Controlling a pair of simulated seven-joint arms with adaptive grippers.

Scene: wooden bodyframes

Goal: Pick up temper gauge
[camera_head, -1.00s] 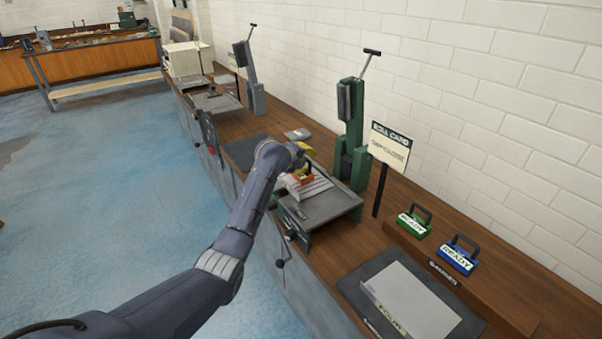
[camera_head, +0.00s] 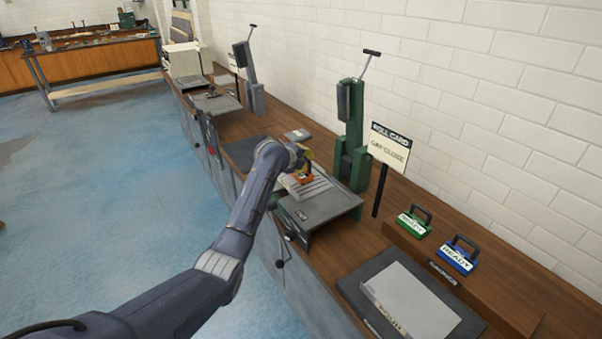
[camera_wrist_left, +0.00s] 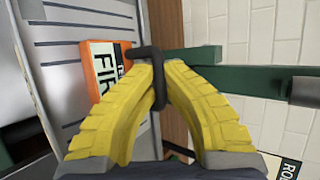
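An orange gauge block (camera_wrist_left: 100,70) with a white label starting "FIR" and a black handle (camera_wrist_left: 155,75) shows in the left wrist view. It lies at the ridged grey plate of the green-posted machine, and shows small in the head view (camera_head: 302,179). My left gripper (camera_wrist_left: 157,78) has its yellow fingers drawn together on both sides of the handle, close against it. In the head view my left gripper (camera_head: 307,160) is mostly hidden behind my wrist. I cannot tell whether the block touches the plate. My right gripper is not in view.
A roll card sign (camera_head: 389,148) stands beside the green machine (camera_head: 350,140). A dark mat with a pale sheet (camera_head: 410,300) lies nearest. The brick wall bounds the bench behind.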

